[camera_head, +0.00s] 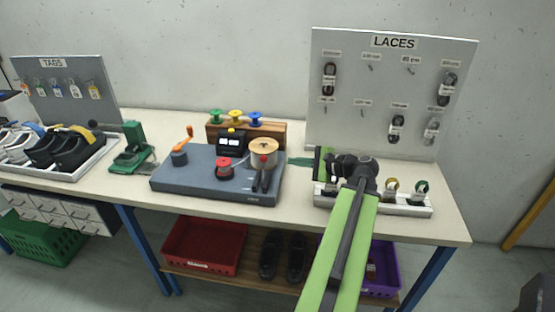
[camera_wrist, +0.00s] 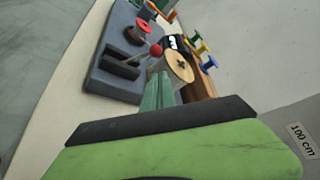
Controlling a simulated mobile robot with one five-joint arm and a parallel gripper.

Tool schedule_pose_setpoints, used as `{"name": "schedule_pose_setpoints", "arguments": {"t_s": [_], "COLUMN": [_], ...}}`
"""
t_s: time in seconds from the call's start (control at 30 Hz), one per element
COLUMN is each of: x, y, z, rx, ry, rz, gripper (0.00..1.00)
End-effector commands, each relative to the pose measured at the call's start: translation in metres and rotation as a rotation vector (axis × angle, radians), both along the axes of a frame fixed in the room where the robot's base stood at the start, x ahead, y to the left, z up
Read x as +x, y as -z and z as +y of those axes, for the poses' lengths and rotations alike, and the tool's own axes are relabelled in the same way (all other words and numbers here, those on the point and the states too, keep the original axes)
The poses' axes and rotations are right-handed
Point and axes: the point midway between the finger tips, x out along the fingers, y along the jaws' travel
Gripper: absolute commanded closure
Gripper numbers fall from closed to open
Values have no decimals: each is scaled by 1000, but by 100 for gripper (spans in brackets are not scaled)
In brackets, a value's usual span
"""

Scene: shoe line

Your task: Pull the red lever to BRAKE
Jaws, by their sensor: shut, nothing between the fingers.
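The lever's red ball knob (camera_head: 264,158) stands near the right end of the blue-grey winding machine (camera_head: 205,187), in front of a wooden spool (camera_head: 265,147). In the wrist view, the red knob (camera_wrist: 156,50) sits just left of the wooden spool's face. A dark slotted block lies beside it. No BRAKE marking is readable. My gripper (camera_head: 292,161) is shut and empty, just right of the machine. In the wrist view, my teal fingers (camera_wrist: 160,78) point toward the wooden spool and lever, apart from the red knob. Most of the lever's shaft is hidden or too small to tell.
A red spool (camera_head: 224,169), an orange crank (camera_head: 182,147) and a small display (camera_head: 231,142) are on the machine. A wooden rack (camera_head: 279,132) with coloured spools stands behind. A white tray (camera_head: 415,209) lies right, below the LACES board (camera_head: 350,100).

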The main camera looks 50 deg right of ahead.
Motion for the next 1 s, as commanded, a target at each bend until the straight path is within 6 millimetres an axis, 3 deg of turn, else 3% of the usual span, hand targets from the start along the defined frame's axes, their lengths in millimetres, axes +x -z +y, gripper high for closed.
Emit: {"name": "schedule_pose_setpoints", "arguments": {"t_s": [0.5, 0.7, 0.93, 0.97, 1.0], "x": [82, 94, 94, 99, 95], "y": [27, 29, 29, 29, 29], "z": [14, 17, 17, -14, 3], "rx": [0, -1, -1, -1, -1], "ry": [-5, -4, -4, 0, -1], "rz": [2, 1, 1, 1, 2], "gripper": [100, 100, 100, 100, 100]}}
